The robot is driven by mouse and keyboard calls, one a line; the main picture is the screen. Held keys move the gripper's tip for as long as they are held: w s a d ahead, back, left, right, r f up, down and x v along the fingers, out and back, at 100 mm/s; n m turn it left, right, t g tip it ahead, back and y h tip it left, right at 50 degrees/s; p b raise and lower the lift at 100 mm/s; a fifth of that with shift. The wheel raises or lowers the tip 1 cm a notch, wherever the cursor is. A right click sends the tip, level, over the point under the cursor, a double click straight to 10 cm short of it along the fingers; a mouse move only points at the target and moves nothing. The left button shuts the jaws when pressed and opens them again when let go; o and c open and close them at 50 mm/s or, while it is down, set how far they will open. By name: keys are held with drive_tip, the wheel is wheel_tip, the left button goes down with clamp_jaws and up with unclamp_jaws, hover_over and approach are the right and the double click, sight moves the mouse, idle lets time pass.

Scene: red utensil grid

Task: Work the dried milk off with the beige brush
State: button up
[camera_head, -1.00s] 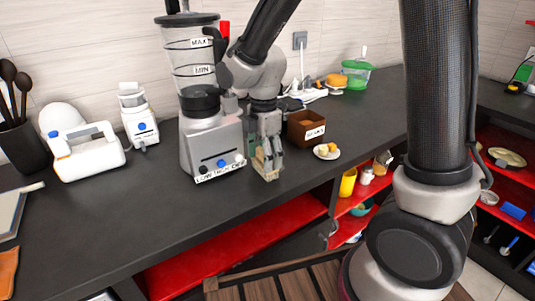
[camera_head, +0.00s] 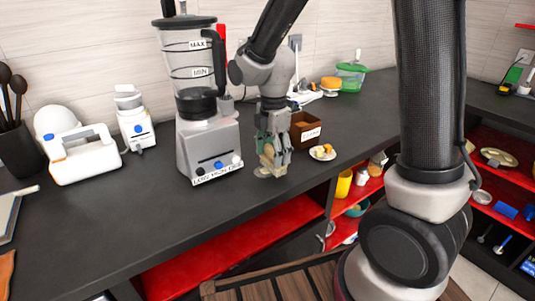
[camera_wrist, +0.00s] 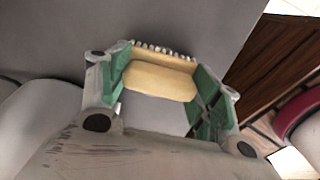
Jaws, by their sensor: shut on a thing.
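My gripper (camera_head: 272,158) is shut on the beige brush (camera_wrist: 160,80), its green pads at either end of the brush body. In the wrist view, a row of pale bristles shows along the brush's far edge.
The blender (camera_head: 207,145) stands close left of my gripper. A brown box (camera_head: 304,130) and a small plate of food (camera_head: 322,153) are close on the right. The dark counter (camera_head: 110,215) is clear at front left. Open red shelves lie below.

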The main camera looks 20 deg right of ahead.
drive_tip(key=shift+w+d, duration=0.25)
drive_tip(key=shift+d, duration=0.55)
drive_tip(key=shift+f, duration=0.1)
wheel_tip(320, 180, up, 7)
drive_tip(key=shift+r, duration=0.55)
